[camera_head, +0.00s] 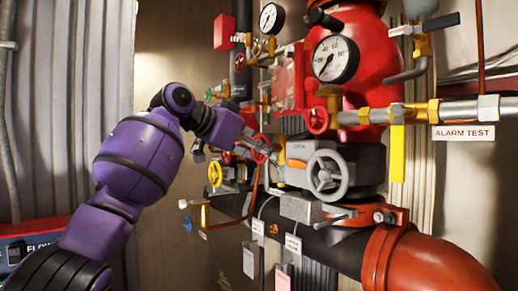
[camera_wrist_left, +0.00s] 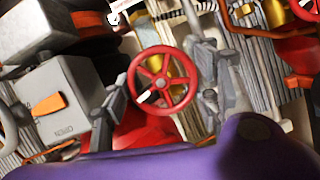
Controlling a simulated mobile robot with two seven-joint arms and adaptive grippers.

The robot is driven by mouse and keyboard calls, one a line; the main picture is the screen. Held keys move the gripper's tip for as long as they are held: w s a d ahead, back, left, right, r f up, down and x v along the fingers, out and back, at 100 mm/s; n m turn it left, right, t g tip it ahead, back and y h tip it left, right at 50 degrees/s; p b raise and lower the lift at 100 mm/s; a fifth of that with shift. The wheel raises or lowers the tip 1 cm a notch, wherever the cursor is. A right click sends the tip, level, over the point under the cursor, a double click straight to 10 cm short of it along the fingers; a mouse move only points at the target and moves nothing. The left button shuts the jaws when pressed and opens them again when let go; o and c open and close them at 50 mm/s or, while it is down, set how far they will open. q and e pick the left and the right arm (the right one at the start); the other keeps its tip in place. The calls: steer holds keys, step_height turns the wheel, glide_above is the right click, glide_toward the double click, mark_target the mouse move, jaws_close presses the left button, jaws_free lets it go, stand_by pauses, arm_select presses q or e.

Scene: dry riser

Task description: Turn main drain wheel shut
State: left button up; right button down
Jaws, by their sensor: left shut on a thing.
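A small red spoked handwheel (camera_wrist_left: 163,79) is in the middle of the left wrist view, its face toward the camera. My left gripper (camera_head: 262,150) is at it, with one finger on each side of the rim, shut on the wheel. In the head view the red wheel (camera_head: 260,141) shows partly behind the gripper fingers, left of the grey valve body. The wheel's stem and exact finger contact are hard to make out. No label naming it is readable. My right gripper is in neither view.
A larger grey handwheel (camera_head: 328,175) is close to the right of my left gripper. Another red wheel (camera_head: 317,120) is above it. Gauges (camera_head: 335,59), brass valves, a yellow handle (camera_head: 397,153) and hanging tags (camera_head: 249,262) crowd the riser. Free space lies left of the pipes.

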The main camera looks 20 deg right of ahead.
arm_select(q)
steer(key=shift+s+r, duration=0.1)
steer(key=shift+r, duration=0.15)
steer(key=o, duration=1.1)
steer(key=shift+o, duration=0.2)
steer(key=shift+f, duration=0.15)
steer(key=v, duration=1.2)
